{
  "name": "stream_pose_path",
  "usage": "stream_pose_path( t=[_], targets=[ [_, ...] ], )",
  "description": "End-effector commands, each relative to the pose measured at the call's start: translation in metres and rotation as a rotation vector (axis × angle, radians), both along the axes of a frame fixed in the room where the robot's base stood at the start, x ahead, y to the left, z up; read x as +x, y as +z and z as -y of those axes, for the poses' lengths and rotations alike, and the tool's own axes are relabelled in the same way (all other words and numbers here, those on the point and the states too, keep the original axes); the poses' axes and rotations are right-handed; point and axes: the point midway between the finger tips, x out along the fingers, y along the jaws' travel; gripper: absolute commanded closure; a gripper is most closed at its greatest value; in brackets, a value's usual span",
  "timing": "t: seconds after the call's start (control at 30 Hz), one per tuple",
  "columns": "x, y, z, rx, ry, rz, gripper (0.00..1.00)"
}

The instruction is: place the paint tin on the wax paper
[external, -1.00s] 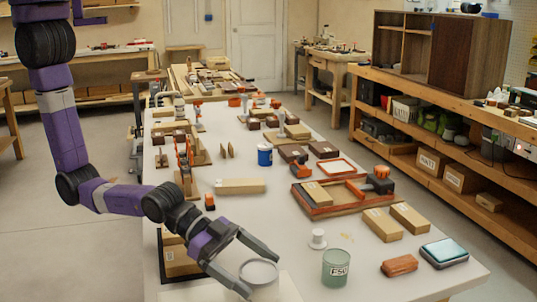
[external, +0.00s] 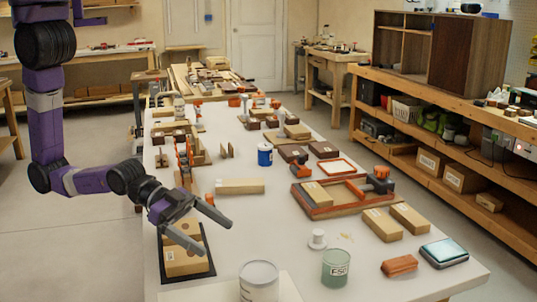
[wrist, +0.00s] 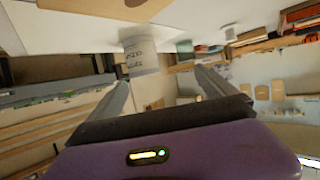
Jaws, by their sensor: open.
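The paint tin (external: 258,283) is a pale cylinder with a grey lid, upright at the front of the bench. It stands on the pale wax paper (external: 289,287), whose edges show on both sides of it; the picture's lower edge cuts both off. My gripper (external: 216,239) is open and empty, above and to the left of the tin, apart from it. In the wrist view a pale tin with dark lettering (wrist: 139,54) shows beyond the spread fingers (wrist: 163,76).
A green glass jar (external: 336,268) and a white spool (external: 317,239) stand right of the tin. A dark tray with wooden blocks (external: 187,263) lies beneath my gripper. A wooden block (external: 240,186) lies farther back. The bench between the block and tin is clear.

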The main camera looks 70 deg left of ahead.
Motion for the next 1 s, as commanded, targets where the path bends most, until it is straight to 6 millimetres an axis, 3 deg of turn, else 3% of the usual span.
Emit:
stream_pose_path(
  t=[0.03, 0.2, 0.5, 0.7, 0.83, 1.0],
  targets=[
    [-0.004, -0.010, -0.029, 0.002, 0.042, -0.006, 0.05],
    [-0.028, -0.021, -0.118, -0.017, 0.190, 0.007, 0.05],
    [-0.102, -0.003, -0.242, -0.034, 0.448, 0.047, 0.05],
    [-0.156, 0.030, -0.293, -0.035, 0.605, 0.077, 0.05],
    [-0.179, 0.049, -0.310, -0.034, 0.674, 0.094, 0.05],
    [-0.192, 0.062, -0.317, -0.033, 0.711, 0.106, 0.05]
  ],
)
